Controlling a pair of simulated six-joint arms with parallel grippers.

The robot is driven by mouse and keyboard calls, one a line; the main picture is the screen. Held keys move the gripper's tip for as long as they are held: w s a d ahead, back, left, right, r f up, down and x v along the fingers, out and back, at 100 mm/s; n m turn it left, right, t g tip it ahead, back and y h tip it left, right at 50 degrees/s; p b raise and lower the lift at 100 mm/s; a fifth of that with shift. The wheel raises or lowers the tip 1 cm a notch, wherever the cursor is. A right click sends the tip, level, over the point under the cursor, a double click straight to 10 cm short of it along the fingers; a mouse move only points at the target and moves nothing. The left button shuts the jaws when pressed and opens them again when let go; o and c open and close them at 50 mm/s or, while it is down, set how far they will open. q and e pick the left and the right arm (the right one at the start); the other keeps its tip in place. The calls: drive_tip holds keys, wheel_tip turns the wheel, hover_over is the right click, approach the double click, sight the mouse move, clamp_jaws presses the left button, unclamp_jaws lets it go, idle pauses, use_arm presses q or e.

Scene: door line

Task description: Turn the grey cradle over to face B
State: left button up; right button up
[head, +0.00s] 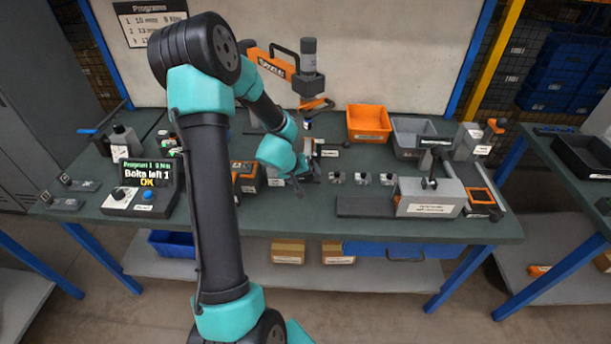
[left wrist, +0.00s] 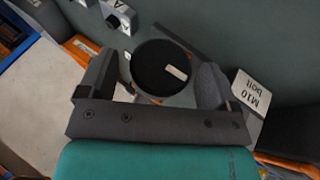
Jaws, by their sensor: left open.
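A grey block-shaped fixture (head: 429,199) with a black lever on top and a label on its front stands at the right of the bench; it looks like the grey cradle, but I cannot be sure, and no face letter is readable. My left gripper (head: 301,184) is low over the middle of the bench, well left of this fixture. In the left wrist view the two fingers are apart, with a dark round object (left wrist: 158,68) bearing a pale label showing between them. I cannot tell whether they touch it. My right gripper is not in view.
Several small grey holders (head: 360,179) stand between my left gripper and the fixture. An orange bin (head: 368,123) and a grey bin (head: 412,136) are behind. A control box (head: 145,190) reading "Bolts left 1 OK" is at left. An "M10 bolt" label (left wrist: 252,92) is beside the fingers.

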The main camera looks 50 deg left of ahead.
use_arm(q)
drive_tip(key=shift+w+f, duration=0.3)
drive_tip(key=shift+f, duration=0.1)
drive_tip(key=c, duration=0.9)
drive_tip(key=shift+s+t+h, duration=0.1)
drive_tip(key=shift+t+h, duration=0.4)
drive_tip(key=shift+t, duration=0.1)
drive_tip(key=shift+f+n+t+h, duration=0.1)
drive_tip(key=shift+n+t+h, duration=0.3)
drive_tip(key=shift+t+h, duration=0.45)
drive_tip(key=shift+n+t+h, duration=0.4)
drive_tip(key=shift+t+h, duration=0.35)
drive_tip(key=shift+t, duration=0.3)
